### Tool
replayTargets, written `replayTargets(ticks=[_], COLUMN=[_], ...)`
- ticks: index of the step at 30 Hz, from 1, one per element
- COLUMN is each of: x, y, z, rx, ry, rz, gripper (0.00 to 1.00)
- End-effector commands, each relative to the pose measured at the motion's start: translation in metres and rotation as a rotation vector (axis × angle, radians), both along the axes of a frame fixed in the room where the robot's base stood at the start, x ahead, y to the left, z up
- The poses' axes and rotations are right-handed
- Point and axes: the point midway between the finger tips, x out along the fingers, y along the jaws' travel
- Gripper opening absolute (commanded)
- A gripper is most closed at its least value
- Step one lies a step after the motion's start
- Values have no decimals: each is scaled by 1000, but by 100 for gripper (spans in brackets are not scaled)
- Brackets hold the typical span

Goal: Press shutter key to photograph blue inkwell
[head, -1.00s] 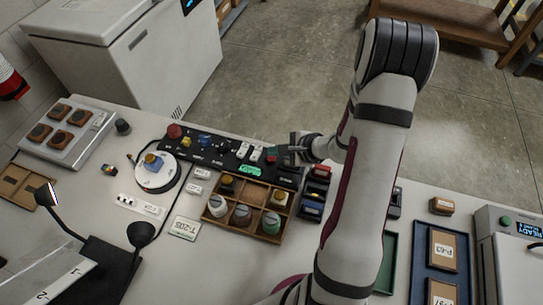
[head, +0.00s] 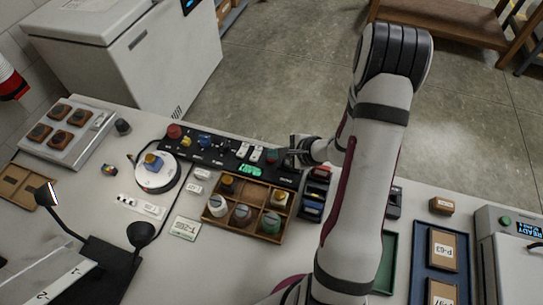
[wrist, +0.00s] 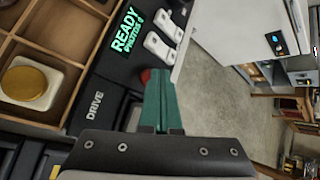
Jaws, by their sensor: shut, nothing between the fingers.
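The blue inkwell (head: 152,163), with a yellowish top, stands on the white round turntable (head: 150,182) at left in the head view. It is not in the wrist view. The black control panel (head: 230,152) lies to its right, with a lit green display (head: 250,169) that reads READY, PHOTOS 0 in the wrist view (wrist: 127,31). A red key (head: 271,156) is at the panel's right part, partly hidden behind my fingers in the wrist view (wrist: 145,75). My gripper (wrist: 161,78) is shut and empty, its green fingertips at the red key. I cannot tell whether they touch.
White rocker switches (head: 256,153) sit beside the red key. A wooden compartment box (head: 207,217) with several jars stands in front of the panel. Dark trays (head: 390,255) lie to the right of my arm. Two black lamp heads (head: 141,235) stand at front left.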

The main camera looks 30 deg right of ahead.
Motion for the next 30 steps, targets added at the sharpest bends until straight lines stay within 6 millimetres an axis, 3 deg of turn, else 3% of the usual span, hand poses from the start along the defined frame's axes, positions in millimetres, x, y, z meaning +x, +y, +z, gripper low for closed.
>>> replayTargets(ticks=[15, 30], x=[0, 0], y=[0, 0], z=[-2, 15], rx=[0, 1], ry=[1, 0], rz=[-1, -1], gripper=[0, 0])
